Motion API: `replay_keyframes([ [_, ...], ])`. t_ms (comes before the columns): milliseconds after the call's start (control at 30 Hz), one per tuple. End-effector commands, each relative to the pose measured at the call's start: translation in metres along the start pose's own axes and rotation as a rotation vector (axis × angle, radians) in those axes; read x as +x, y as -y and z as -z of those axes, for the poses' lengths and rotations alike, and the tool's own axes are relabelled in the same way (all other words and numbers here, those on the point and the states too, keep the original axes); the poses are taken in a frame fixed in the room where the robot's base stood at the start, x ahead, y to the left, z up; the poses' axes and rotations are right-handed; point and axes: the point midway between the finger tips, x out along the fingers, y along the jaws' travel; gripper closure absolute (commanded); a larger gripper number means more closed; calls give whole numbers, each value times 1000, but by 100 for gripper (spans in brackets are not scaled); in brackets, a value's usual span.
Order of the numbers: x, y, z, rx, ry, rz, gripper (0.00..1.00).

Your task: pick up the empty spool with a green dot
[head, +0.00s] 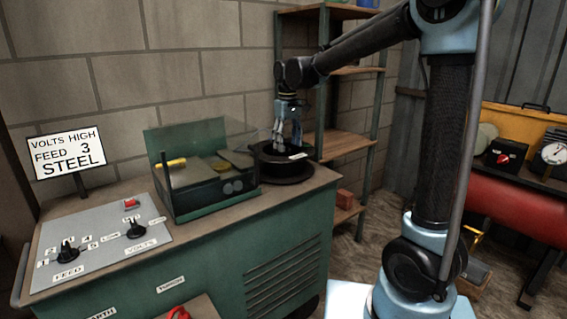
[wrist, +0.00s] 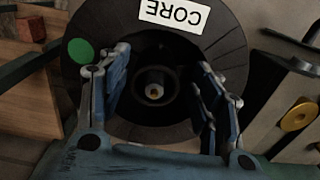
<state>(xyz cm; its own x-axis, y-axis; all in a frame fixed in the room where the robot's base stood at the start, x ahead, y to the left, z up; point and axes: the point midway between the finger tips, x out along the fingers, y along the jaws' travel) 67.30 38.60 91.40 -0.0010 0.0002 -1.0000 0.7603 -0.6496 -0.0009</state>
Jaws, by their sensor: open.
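The black spool (head: 286,171) sits on the right end of the green cabinet's top in the head view. In the wrist view its round flange (wrist: 222,40) fills the middle, with a green dot (wrist: 80,50) at the left and a white CORE label. No wire shows on what I can see of it. My gripper (head: 288,141) points down over the spool. In the wrist view my gripper (wrist: 162,75) is open, its fingers on either side of the spool's dark centre, where a small post shows. I cannot tell whether the fingers touch the spool.
A green box with a clear cover (head: 205,185) stands close left of the spool. A control panel (head: 100,243) with knobs and a VOLTS HIGH sign (head: 70,152) are farther left. A shelf rack (head: 345,145) stands behind. A red cylinder (head: 510,207) is at the right.

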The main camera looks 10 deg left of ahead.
Motion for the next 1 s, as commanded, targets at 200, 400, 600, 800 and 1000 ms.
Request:
replay_keyframes([
  [200, 24, 0, 0, 0, 0, 0, 41],
  [400, 50, 0, 0, 0, 0, 0, 41],
  [600, 57, 0, 0, 0, 0, 0, 41],
  [800, 57, 0, 0, 0, 0, 0, 48],
  [1000, 57, 0, 0, 0, 0, 0, 82],
])
